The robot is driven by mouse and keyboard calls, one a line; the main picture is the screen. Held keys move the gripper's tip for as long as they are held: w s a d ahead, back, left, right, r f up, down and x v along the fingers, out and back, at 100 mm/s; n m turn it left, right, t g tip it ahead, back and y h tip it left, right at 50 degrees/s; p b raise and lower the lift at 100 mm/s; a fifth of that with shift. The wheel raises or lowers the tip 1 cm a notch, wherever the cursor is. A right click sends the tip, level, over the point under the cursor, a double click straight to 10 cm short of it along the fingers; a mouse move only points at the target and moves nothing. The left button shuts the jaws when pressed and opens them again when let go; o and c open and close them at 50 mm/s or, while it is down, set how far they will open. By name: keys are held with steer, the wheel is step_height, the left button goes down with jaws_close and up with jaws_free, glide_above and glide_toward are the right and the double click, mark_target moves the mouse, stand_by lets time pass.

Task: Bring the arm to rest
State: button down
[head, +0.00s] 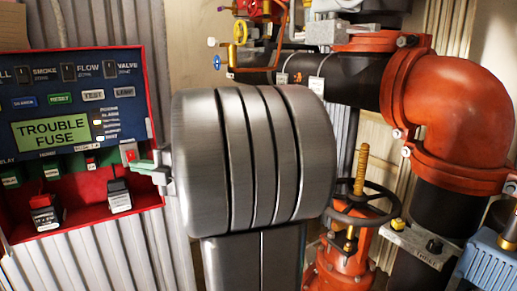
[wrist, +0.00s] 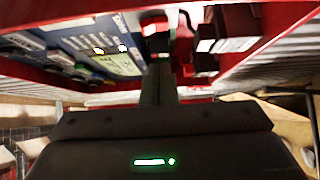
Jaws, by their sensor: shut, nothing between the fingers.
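My arm's large grey rounded link (head: 255,155) fills the middle of the head view. My gripper (head: 137,163) is at its left, small and partly hidden by the arm, at the right edge of the red alarm panel's lower section. Its green fingers are shut with nothing between them, close to a small red block (head: 129,152); I cannot tell whether they touch it. In the wrist view the dark shut fingers (wrist: 160,82) point up towards the panel, with a red-topped block (wrist: 154,27) just beyond.
The red panel box (head: 158,90) has a blue face and a green display (head: 51,131) reading "TROUBLE FUSE". Two black labelled blocks, left (head: 45,212) and right (head: 119,196), sit in its lower part. Red pipework (head: 455,110) and a black handwheel (head: 362,205) stand at right.

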steer(key=shift+d, duration=0.1)
steer(key=v, duration=0.9)
steer(key=p+x, duration=0.3)
steer(key=x, duration=0.6)
steer(key=shift+r+m+h, duration=0.3)
steer(key=shift+r+h, duration=0.1)
steer(key=shift+r, duration=0.1)
steer(key=shift+w+r+p, duration=0.1)
steer(key=shift+r+p, duration=0.1)
steer(key=shift+p, duration=0.8)
